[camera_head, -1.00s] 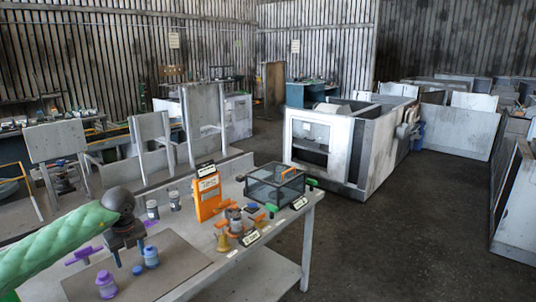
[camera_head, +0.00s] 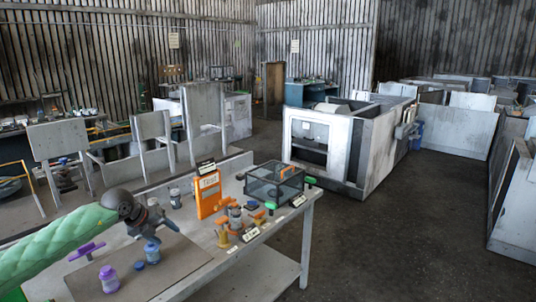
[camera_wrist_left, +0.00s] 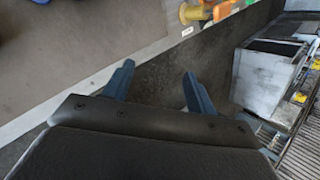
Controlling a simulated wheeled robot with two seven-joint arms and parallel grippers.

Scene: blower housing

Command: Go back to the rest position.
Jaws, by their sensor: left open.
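My left gripper (camera_head: 158,226) is over the near left part of the workbench in the head view, on a green-sleeved arm from the left. In the left wrist view its two blue fingers (camera_wrist_left: 158,82) stand apart with nothing between them. A blue-capped jar (camera_head: 152,253) stands on the brown mat (camera_head: 180,265), just below the gripper in the head view. A purple jar (camera_head: 109,280) and a small blue cap (camera_head: 139,265) are nearby on the mat. A purple part (camera_head: 86,251) lies at the mat's left. My right gripper is in neither view.
An orange box (camera_head: 208,195), a clear-sided case (camera_head: 275,184) and several small orange, green and blue parts stand toward the bench's (camera_head: 240,262) right end. Two grey jars stand behind the gripper. A white machine (camera_head: 350,150) stands beyond, with open floor (camera_head: 400,230) at right.

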